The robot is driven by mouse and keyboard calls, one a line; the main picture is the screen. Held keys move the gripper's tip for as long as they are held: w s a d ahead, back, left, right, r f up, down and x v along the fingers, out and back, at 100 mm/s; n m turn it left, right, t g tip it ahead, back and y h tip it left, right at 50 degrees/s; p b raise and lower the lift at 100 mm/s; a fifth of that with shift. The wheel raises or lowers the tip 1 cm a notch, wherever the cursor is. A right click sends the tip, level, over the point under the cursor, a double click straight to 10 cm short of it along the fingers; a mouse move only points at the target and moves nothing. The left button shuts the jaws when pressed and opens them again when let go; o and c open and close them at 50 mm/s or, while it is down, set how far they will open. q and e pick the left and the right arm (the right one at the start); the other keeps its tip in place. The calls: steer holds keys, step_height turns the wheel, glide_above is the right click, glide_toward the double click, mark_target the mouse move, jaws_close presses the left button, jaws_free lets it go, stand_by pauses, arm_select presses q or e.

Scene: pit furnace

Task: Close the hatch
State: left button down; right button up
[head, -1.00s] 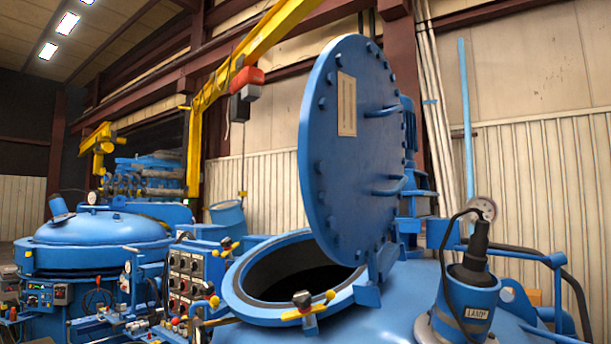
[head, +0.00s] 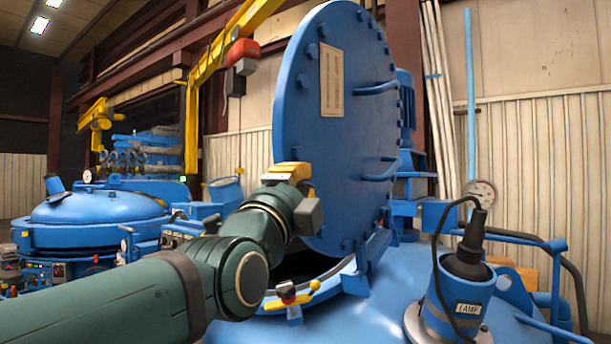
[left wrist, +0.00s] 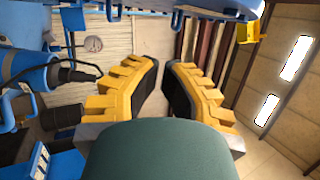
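The hatch lid (head: 340,130) is a big round blue plate with bolts round its rim, a label plate and two handles. It stands open, nearly upright, on its hinge (head: 370,260) at the right of the round opening. The dark opening (head: 298,264) is mostly hidden behind my left arm. My left gripper (head: 296,180) is in front of the lid's lower left part; I cannot tell whether it touches. In the left wrist view its yellow fingers (left wrist: 165,85) are apart with nothing between them. A blue part, probably the lid, shows at the top there. My right gripper is not in view.
A lamp (head: 464,285) in a blue holder stands on the vessel at the right, by a gauge (head: 481,194) and blue rails. A yellow-handled clamp (head: 293,297) is at the opening's front rim. Another blue vessel (head: 95,215) stands at the left.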

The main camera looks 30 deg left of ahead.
mark_target(300, 160)
arm_select(q)
steer(key=shift+w+a+r+p, duration=0.15)
steer(key=shift+w+a+r, duration=0.65)
steer(key=shift+w, duration=0.7)
steer(key=shift+w+a+r+p, duration=0.15)
steer(key=shift+w+a+r, duration=0.35)
steer(key=shift+w+a, duration=0.75)
steer(key=shift+w+a+r+p, duration=0.15)
steer(key=shift+w+a+r, duration=0.5)
steer(key=shift+w, duration=1.1)
steer(key=shift+a, duration=0.15)
